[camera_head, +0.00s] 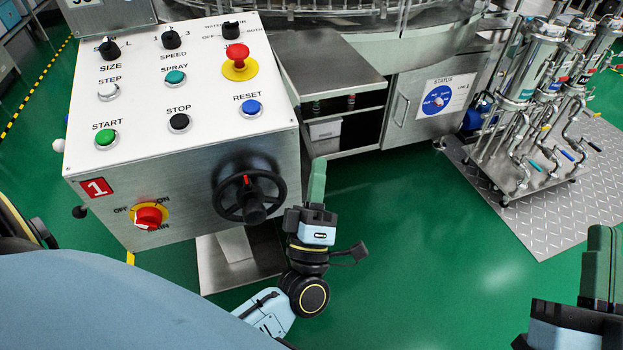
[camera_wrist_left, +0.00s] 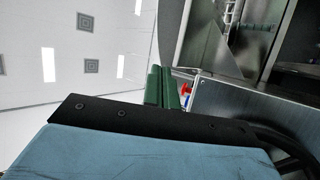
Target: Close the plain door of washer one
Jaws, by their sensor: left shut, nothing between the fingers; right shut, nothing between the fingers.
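Washer one's grey control box (camera_head: 210,175), marked with a red 1, stands at left in the head view. Right of it, under a steel top, is an open cabinet bay (camera_head: 350,125) with shelves inside. Beside the bay a closed door with a STATUS sticker (camera_head: 470,80) and a bar handle shows. I cannot clearly make out the plain door; it may be edge-on or hidden by the box. My left gripper (camera_head: 317,182), green-fingered and shut, is just right of the box's handwheel, before the bay. It also shows in the left wrist view (camera_wrist_left: 162,88). My right gripper (camera_head: 602,262) is shut at lower right.
A black handwheel (camera_head: 249,188) sticks out of the box front near my left gripper. A cart with steel cylinders (camera_head: 530,75) stands on a metal floor plate (camera_head: 550,215) at right. The green floor (camera_head: 430,240) between is clear.

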